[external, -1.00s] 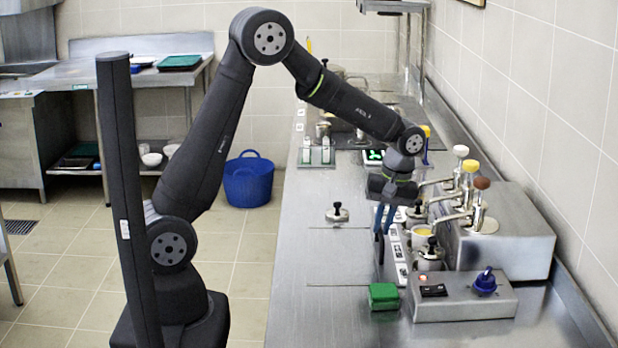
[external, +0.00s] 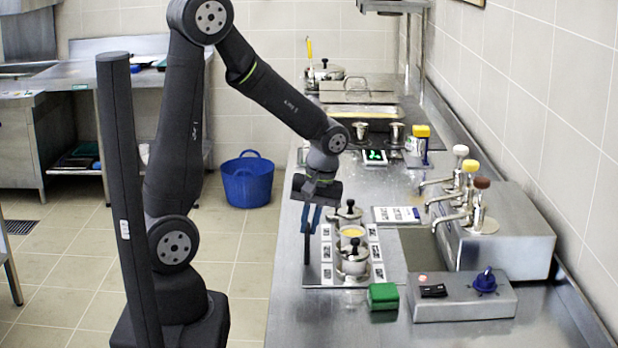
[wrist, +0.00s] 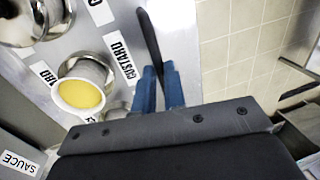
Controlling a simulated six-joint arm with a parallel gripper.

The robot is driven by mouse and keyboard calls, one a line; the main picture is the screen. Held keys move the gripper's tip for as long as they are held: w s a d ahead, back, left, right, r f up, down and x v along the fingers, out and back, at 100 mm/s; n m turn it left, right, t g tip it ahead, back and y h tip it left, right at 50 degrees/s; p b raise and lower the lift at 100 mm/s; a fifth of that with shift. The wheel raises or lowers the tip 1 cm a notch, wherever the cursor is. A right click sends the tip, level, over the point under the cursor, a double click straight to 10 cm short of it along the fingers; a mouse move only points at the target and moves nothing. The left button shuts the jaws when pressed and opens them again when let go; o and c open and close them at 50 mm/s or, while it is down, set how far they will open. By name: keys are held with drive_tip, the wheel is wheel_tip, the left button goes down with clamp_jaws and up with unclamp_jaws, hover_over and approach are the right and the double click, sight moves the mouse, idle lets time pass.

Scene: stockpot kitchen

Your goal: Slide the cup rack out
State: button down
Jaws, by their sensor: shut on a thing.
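The cup rack (external: 325,276) is a flat metal tray with white labels along both sides, standing out on the counter left of the dispensers. On it are lidded metal cups with black knobs, the front one (external: 352,262) nearest the camera, and an open cup of yellow custard (external: 350,234). The custard cup also shows in the wrist view (wrist: 80,93). My gripper (external: 311,222) is at the rack's left edge, its blue fingers shut on the upright black handle (external: 307,249). The handle also shows between the fingers (wrist: 148,35) in the wrist view.
A metal dispenser unit (external: 515,228) with several taps stands at the right. In front are a control box (external: 462,303) with a blue knob and a green block (external: 383,295) close to the rack. A small label sign (external: 397,215) lies behind the rack.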

drive_tip(key=shift+a, duration=0.4)
drive_tip(key=c, duration=1.5)
unclamp_jaws()
drive_tip(key=shift+r, duration=0.1)
drive_tip(key=d+r, duration=0.1)
drive_tip(key=r, duration=0.4)
drive_tip(key=d+r, duration=0.1)
drive_tip(key=r, duration=0.5)
drive_tip(key=d+r, duration=0.1)
drive_tip(key=r, duration=0.5)
drive_tip(key=shift+d, duration=0.2)
drive_tip(key=a+f, duration=0.1)
drive_tip(key=f, duration=0.4)
drive_tip(key=a+f, duration=0.1)
drive_tip(key=f, duration=0.5)
drive_tip(key=a+f, duration=0.1)
drive_tip(key=f, duration=0.5)
drive_tip(key=shift+a+f, duration=0.1)
drive_tip(key=shift+a, duration=0.1)
